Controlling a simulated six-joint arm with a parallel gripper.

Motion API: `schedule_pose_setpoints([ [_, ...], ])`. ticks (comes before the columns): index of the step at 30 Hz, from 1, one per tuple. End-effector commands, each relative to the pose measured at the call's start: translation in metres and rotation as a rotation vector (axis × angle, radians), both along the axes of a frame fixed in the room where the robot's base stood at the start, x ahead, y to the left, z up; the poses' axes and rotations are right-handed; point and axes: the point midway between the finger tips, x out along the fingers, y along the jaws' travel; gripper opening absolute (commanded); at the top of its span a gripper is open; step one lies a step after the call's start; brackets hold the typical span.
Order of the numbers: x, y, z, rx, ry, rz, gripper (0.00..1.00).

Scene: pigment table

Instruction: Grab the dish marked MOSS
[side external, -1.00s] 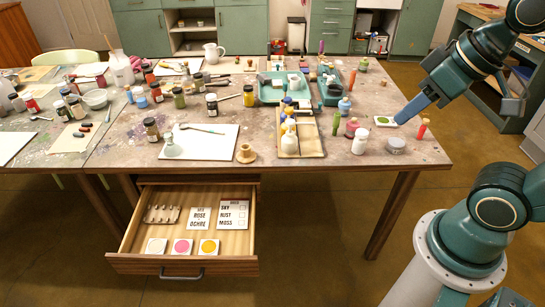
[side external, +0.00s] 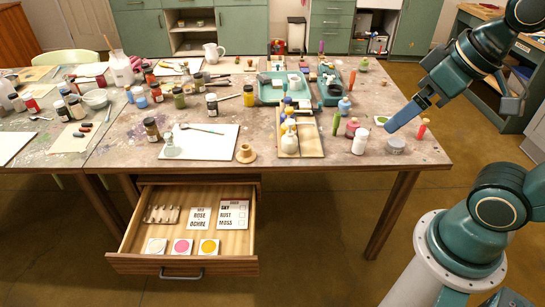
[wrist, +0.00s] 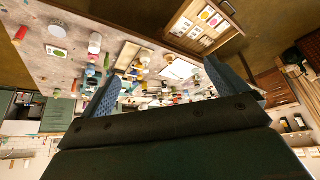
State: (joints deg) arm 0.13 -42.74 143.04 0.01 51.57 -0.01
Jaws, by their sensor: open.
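A small square white dish with a green centre (side external: 381,120) lies on the table's right part, partly hidden by my gripper. It also shows in the wrist view, at the left (wrist: 57,51); no lettering is readable on it. My gripper (side external: 390,128) is in front of this dish in the side view; whether they touch cannot be told. In the wrist view my gripper (wrist: 160,85) is open, its two blue fingers wide apart with nothing between them, and the dish lies outside them to the left.
A white jar (side external: 360,141), a pink bottle (side external: 352,126), a grey-lidded tin (side external: 396,145) and a red-capped tube (side external: 423,128) stand close by. The open drawer (side external: 182,262) holds white, pink and yellow dishes, and a card (side external: 233,214) reading SKY, RUST, MOSS.

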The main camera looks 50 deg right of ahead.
Motion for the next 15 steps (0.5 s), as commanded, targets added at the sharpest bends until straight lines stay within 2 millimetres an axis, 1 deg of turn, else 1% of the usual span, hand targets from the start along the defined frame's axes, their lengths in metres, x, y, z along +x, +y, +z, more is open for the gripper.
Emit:
schedule_pose_setpoints([
  [5, 0.011, -0.005, 0.005, -0.001, 0.011, -0.024, 0.98],
  [8, 0.024, -0.011, 0.011, -0.001, 0.022, -0.051, 0.98],
  [11, 0.041, -0.02, 0.017, -0.001, 0.036, -0.085, 0.98],
  [15, 0.069, -0.038, 0.025, 0.002, 0.06, -0.143, 0.98],
])
